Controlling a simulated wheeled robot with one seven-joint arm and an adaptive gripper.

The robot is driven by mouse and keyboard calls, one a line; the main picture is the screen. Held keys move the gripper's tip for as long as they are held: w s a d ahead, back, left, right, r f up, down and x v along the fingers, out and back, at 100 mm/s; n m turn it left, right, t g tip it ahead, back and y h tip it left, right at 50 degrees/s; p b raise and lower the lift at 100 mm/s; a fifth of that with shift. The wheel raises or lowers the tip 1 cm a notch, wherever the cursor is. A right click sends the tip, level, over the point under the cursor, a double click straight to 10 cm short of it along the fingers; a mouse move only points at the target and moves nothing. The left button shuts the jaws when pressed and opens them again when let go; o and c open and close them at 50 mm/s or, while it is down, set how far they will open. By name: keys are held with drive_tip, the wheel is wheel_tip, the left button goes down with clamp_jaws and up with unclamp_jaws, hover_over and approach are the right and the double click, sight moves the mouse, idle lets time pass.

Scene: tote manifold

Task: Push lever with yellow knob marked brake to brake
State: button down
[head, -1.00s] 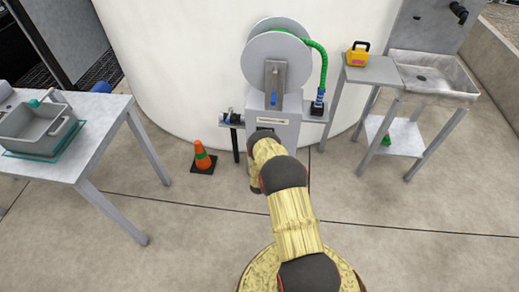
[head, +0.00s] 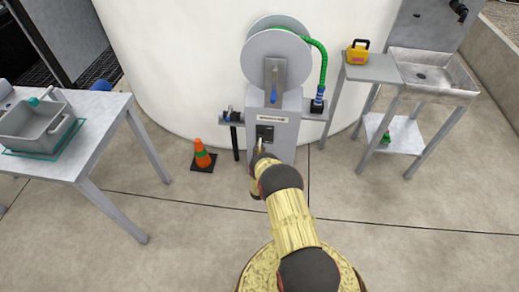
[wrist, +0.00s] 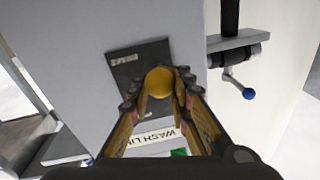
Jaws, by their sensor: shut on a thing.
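The yellow knob (wrist: 159,82) shows as a round ball between the fingertips of my gripper (wrist: 160,88) in the wrist view. The fingers are closed on it from both sides. Behind it is a dark plate (wrist: 125,66) with small lettering that appears upside down; the lever's shaft is hidden. In the head view my gripper (head: 259,149) is at the front of the grey reel stand (head: 285,148), just below the dark plate (head: 265,133). The knob is too small to make out clearly there.
A reel (head: 277,60) with a green hose (head: 323,65) tops the stand. A blue-ended crank (wrist: 248,93) sits beside the stand's face. An orange cone (head: 201,155) stands on the floor to the left.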

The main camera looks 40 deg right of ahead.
drive_tip(key=shift+w+a, duration=0.15)
drive_tip(key=shift+a, duration=0.05)
drive_tip(key=c, duration=1.9)
unclamp_jaws()
drive_tip(key=shift+s+f, duration=0.1)
drive_tip(key=shift+s, duration=0.1)
drive_tip(key=v, duration=1.1)
drive_tip(key=shift+s+a, duration=0.25)
drive_tip(key=shift+s, duration=0.05)
